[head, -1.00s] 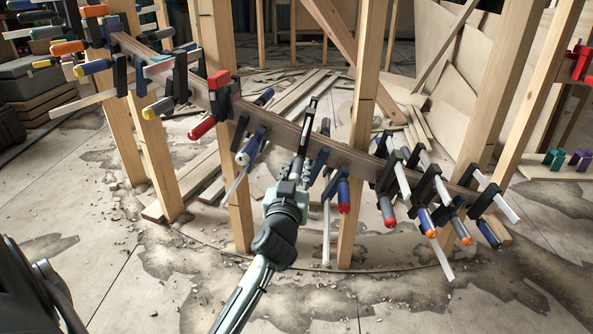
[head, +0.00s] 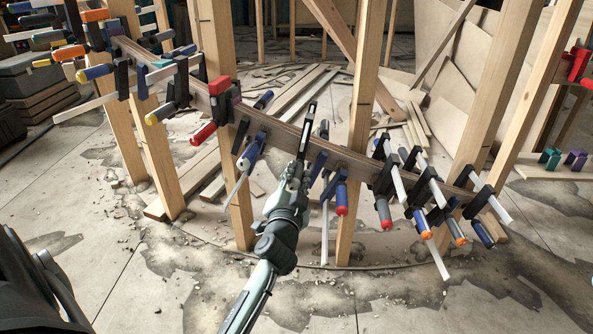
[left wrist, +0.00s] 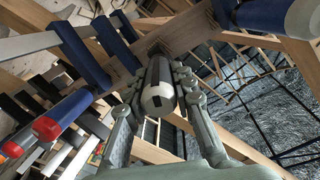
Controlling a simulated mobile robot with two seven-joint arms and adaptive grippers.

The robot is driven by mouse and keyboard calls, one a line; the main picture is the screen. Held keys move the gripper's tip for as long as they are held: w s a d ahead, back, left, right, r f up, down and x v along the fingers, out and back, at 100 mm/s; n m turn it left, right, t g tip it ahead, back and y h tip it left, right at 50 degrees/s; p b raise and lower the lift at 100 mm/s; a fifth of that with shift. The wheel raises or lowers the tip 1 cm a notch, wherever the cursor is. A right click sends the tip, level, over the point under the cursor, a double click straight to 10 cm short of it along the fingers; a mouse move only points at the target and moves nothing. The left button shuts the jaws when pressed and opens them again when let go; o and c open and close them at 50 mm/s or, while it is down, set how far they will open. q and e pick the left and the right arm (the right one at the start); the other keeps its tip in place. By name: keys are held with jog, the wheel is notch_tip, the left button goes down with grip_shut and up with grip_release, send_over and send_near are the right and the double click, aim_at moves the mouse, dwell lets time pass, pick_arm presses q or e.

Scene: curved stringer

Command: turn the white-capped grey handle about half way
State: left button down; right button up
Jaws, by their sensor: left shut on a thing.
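The grey handle with a white cap and dark stripes (left wrist: 158,92) shows in the left wrist view, between the two fingers of my left gripper (left wrist: 160,75). The fingers are closed around it, and its cap faces the camera. In the head view my left gripper (head: 302,150) reaches up to the curved wooden stringer (head: 345,158), and the held handle cannot be made out there. My right gripper is not in view.
Wooden posts (head: 358,130) stand behind. The floor in front is open, with scattered debris.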

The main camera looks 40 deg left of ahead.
aim_at(295, 187)
pick_arm(q)
jog(key=m+p, duration=0.1)
jog(key=m, duration=0.3)
jog(key=shift+d+m, duration=0.1)
jog(key=shift+m, duration=0.2)
jog(key=m+p, duration=0.1)
jog(key=m, duration=0.4)
jog(key=shift+f+p, duration=0.1)
jog(key=shift+p, duration=0.25)
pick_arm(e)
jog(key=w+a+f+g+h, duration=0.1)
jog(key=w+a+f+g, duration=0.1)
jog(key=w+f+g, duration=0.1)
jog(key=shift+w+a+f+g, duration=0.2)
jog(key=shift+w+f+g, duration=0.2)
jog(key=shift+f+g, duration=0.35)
pick_arm(q)
jog(key=c, duration=1.3)
grip_release()
jog(key=v, duration=0.7)
jog(key=shift+s+d, duration=0.15)
jog(key=shift+s, duration=0.05)
